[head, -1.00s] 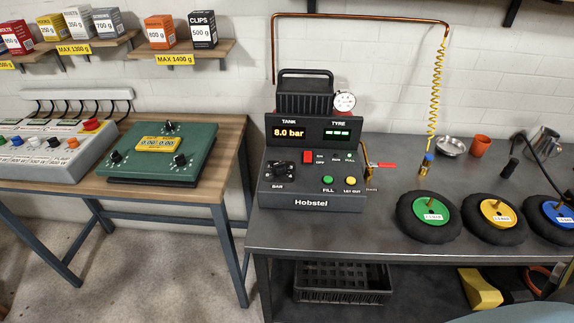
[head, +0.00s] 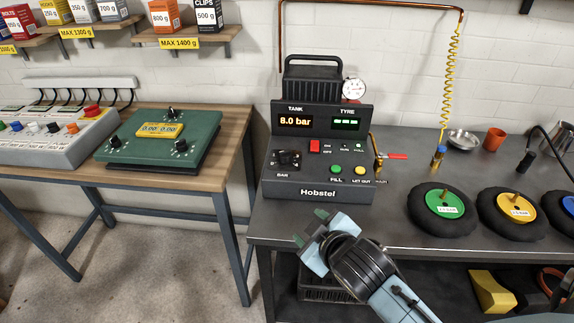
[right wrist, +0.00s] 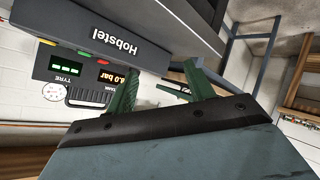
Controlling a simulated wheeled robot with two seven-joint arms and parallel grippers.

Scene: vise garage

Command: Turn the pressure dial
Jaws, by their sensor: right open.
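The pressure dial (head: 288,158) is a black knob marked BAR on the sloped front panel of the Hobstel machine (head: 345,193), at the left, in the head view. The tank display (head: 295,121) reads 8.0 bar. My right gripper (head: 311,228) is open and empty, below and in front of the machine, apart from the dial. In the right wrist view its green fingers (right wrist: 161,68) are spread. The machine (right wrist: 112,37) shows there upside down at the upper left; I cannot make out the dial in that view. My left gripper is not in view.
The machine has a red switch (head: 314,146), a green button (head: 334,169) and a yellow button (head: 359,170). A red-handled valve (head: 396,156) is at its right. Black tyres (head: 440,228) lie on the grey bench (head: 400,180). A green scale (head: 160,140) stands on the left table.

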